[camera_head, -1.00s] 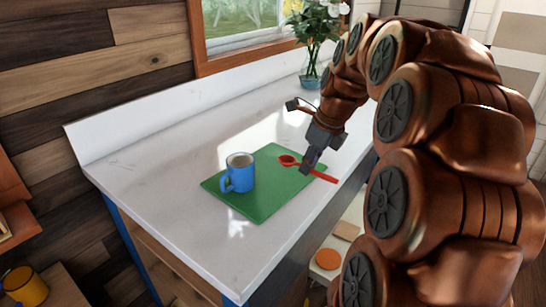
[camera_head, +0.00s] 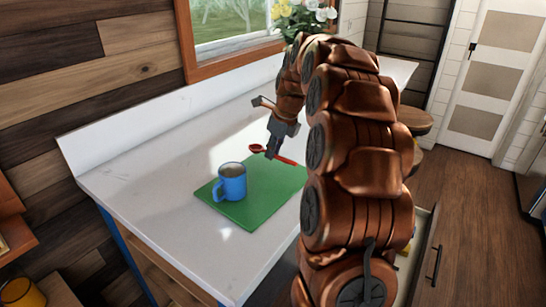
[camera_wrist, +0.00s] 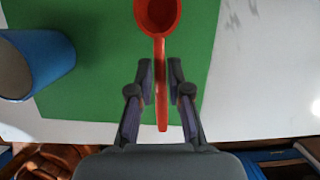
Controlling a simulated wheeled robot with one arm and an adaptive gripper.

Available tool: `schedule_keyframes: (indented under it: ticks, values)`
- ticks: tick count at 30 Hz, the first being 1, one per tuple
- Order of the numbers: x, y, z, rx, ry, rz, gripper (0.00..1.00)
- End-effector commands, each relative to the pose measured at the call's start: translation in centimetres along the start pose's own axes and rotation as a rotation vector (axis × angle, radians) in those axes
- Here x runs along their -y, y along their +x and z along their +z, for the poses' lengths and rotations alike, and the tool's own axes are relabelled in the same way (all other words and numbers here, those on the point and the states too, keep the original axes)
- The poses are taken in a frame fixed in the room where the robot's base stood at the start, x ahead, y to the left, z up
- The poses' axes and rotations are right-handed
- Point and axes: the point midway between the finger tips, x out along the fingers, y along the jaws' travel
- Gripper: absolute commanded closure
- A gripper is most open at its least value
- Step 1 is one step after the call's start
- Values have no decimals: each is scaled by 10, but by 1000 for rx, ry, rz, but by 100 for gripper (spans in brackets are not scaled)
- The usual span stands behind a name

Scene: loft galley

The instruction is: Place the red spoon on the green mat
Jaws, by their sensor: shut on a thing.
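The red spoon (camera_head: 257,148) is between the fingers of my gripper (camera_head: 272,154), which is shut on its handle. In the wrist view the spoon's bowl (camera_wrist: 157,14) points away from my gripper (camera_wrist: 161,88), and the handle runs between the two fingers. The green mat (camera_head: 252,212) lies flat on the counter. In the head view the spoon shows at the mat's back edge; in the wrist view the bowl shows against the green mat (camera_wrist: 105,75). The gap between spoon and mat is hard to judge.
A blue mug (camera_head: 233,184) stands on the mat's left part, left of the spoon. The white counter (camera_head: 160,190) is clear around the mat. A vase of flowers (camera_head: 300,20) stands at the back by the window. A drawer (camera_head: 420,240) is open below, right of my arm.

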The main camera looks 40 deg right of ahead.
Motion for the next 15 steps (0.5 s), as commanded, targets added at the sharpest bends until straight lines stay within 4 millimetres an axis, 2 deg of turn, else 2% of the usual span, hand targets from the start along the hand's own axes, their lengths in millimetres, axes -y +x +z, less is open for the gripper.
schedule_keyframes:
  ticks: [7, 15]
  values:
    - [1, 7, 0, 0, 0, 1, 100]
    - [0, 32, -8, 0, 0, 3, 100]
